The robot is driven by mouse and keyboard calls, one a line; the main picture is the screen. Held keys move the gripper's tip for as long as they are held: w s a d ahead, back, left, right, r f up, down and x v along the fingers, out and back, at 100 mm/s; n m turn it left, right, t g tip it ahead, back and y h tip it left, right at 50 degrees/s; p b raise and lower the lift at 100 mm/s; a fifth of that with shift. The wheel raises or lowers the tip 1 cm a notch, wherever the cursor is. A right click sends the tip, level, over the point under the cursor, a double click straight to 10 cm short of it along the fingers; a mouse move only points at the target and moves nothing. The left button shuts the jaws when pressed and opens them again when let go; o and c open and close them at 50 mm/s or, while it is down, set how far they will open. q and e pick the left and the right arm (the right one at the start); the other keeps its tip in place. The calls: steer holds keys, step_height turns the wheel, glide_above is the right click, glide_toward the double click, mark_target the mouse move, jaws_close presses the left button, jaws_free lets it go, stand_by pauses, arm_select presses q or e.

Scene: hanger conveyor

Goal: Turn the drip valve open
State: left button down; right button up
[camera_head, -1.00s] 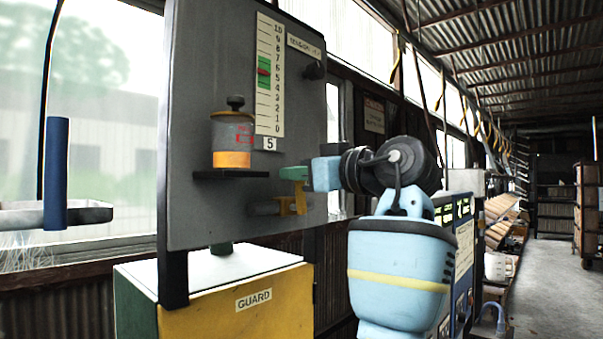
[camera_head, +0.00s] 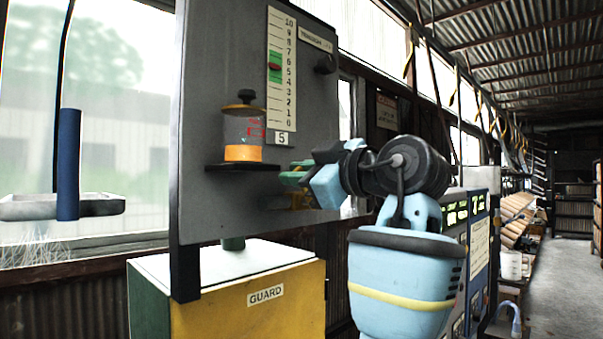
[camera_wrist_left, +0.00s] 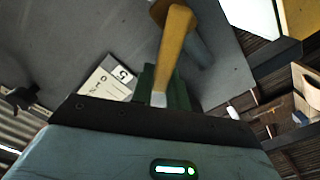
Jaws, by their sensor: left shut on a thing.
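The drip valve's yellow lever (camera_wrist_left: 174,42) shows large in the left wrist view. Its lower end sits between the green fingers of my left gripper (camera_wrist_left: 163,92), which is shut on it. A grey pipe stub (camera_wrist_left: 203,42) is just behind the lever. In the head view my left gripper (camera_head: 297,174) is tilted at the grey panel, below and right of the oil cup. It hides most of the lever there. The glass oil cup (camera_head: 243,130), with orange oil at its bottom and a black knob on top, stands on a dark shelf. My right gripper is not in view.
The grey panel (camera_head: 215,95) carries a numbered scale (camera_head: 281,75) with a red and green marker, a "5" tag and a black knob (camera_head: 325,64). A yellow GUARD box (camera_head: 255,305) stands below. A blue post (camera_head: 68,165) and tray are at left. The aisle (camera_head: 560,280) at right is clear.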

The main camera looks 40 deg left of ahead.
arm_select(q)
steer(key=c, duration=1.4)
jaws_free()
steer(key=shift+a, duration=0.1)
steer(key=shift+o, duration=0.2)
